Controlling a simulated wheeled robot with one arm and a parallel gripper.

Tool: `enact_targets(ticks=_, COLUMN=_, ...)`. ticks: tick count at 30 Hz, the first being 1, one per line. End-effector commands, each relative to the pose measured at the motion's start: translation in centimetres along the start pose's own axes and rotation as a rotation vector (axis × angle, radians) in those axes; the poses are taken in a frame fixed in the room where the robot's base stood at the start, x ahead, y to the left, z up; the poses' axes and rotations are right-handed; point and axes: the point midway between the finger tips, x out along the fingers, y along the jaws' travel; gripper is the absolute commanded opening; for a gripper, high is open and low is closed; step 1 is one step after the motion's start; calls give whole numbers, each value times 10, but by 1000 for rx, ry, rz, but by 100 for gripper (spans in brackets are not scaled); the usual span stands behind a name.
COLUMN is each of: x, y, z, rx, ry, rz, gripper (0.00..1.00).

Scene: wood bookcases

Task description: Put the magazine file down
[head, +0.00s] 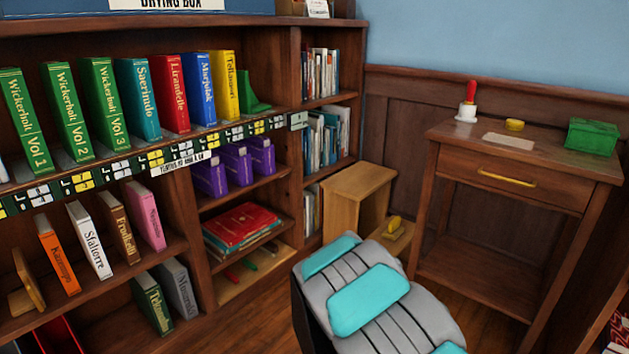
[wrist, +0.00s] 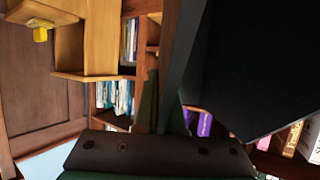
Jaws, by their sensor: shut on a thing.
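My gripper (wrist: 160,112) shows in the wrist view, with dark green fingers rising from a dark riveted bar. It is shut on a large black thing with a grey edge, which I take as the magazine file (wrist: 250,60). The file fills the upper right of the wrist view and hides much of what lies behind it. In the head view my grey and teal arm covers the bottom middle, and the gripper cannot be made out there. The held file appears clear of the shelves, but its lower end is hidden.
The bookcase (head: 105,177) on the left holds upright books and several purple files (head: 236,163). Red books (head: 240,225) lie flat below them. A wooden step stool (head: 358,190) stands beside it. A side table (head: 510,165) at right bears a bell, a yellow item and a green box (head: 592,137).

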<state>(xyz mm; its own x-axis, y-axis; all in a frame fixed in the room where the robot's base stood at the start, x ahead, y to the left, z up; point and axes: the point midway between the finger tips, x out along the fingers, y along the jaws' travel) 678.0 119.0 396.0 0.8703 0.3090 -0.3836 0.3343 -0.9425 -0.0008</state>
Motion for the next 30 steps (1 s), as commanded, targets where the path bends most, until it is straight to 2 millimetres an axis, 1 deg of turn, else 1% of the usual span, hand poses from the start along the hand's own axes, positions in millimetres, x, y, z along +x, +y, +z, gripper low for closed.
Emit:
enact_targets(ticks=1, x=-6, y=17, z=-19, rx=19, ry=12, rz=42, gripper=0)
enact_targets(ticks=6, x=-29, y=65, z=-57, rx=69, ry=10, rz=165, gripper=0)
enact_targets(ticks=9, x=-43, y=85, z=-74, rx=92, ry=9, rz=221, gripper=0)
enact_targets(ticks=12, x=-55, y=100, z=-87, rx=110, ry=7, rz=265, gripper=0)
enact_targets(ticks=15, x=-63, y=110, z=-94, rx=121, ry=5, rz=293, gripper=0)
enact_targets(ticks=18, x=-68, y=116, z=-98, rx=129, ry=2, rz=310, gripper=0)
enact_targets(ticks=30, x=-70, y=117, z=-100, rx=133, ry=2, rz=316, gripper=0)
